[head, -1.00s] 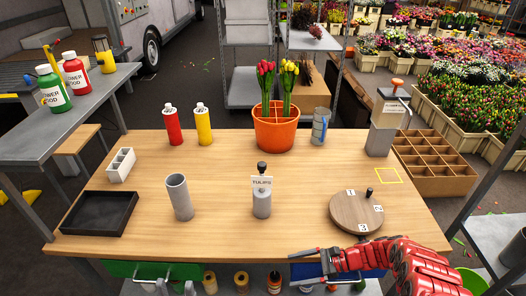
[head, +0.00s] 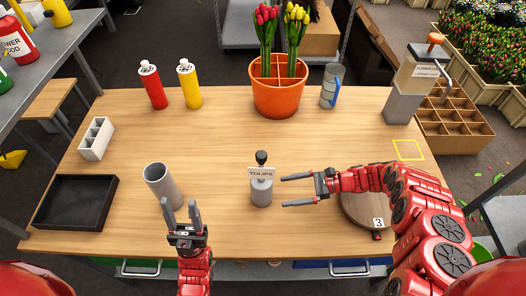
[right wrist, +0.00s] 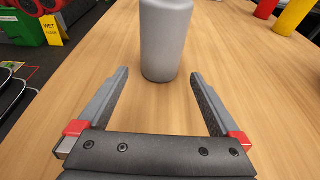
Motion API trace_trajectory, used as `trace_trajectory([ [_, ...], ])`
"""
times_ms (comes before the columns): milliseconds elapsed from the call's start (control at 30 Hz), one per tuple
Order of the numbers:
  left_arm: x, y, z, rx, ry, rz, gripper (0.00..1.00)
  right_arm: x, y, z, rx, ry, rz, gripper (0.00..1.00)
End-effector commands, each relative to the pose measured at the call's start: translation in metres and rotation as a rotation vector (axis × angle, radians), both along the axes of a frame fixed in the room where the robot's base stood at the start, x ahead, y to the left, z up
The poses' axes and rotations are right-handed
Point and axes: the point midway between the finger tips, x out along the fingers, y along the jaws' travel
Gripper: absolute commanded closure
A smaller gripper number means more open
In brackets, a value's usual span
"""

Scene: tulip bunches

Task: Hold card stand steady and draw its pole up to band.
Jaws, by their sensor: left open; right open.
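The card stand (head: 262,193) is a grey cylinder standing upright on the table, with a black knob (head: 262,157) on top and a white card (head: 261,173) reading "TULIPS". No band on its pole can be made out. My right gripper (head: 284,191) is open just right of the stand, its fingers pointing at the grey body. In the right wrist view the stand's body (right wrist: 165,42) is just beyond the open fingertips, roughly centred between them, and its top is cut off. My left gripper (head: 180,204) is open and empty, left of and nearer than the stand.
A grey open tube (head: 160,184) stands close beyond my left gripper. A round wooden disc (head: 362,212) lies partly under my right arm.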

Motion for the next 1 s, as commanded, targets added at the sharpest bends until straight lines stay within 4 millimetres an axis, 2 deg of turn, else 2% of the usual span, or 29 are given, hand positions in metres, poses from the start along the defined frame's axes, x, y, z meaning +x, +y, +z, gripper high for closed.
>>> trace_trajectory([
  [500, 0.0, 0.0, 0.004, 0.0, 0.0, 0.0, 0.5, 0.0, 0.072, -0.022, 0.0, -0.002, 0.002, 0.0],
  [633, 0.0, 0.0, 0.004, 0.0, 0.0, 0.0, 0.5, 0.0, 0.079, -0.025, -0.002, -0.002, 0.001, 0.0],
  [867, 0.0, 0.0, 0.004, 0.0, 0.0, 0.0, 0.5, 0.001, 0.08, -0.025, -0.002, -0.002, 0.0, 0.0],
  [900, 0.0, 0.0, 0.004, 0.0, 0.0, 0.0, 0.5, 0.001, 0.08, -0.025, -0.002, -0.002, 0.0, 0.02],
  [1000, 0.0, 0.0, 0.004, 0.0, 0.0, 0.0, 0.5, 0.001, 0.08, -0.025, -0.002, -0.002, 0.0, 0.2],
])
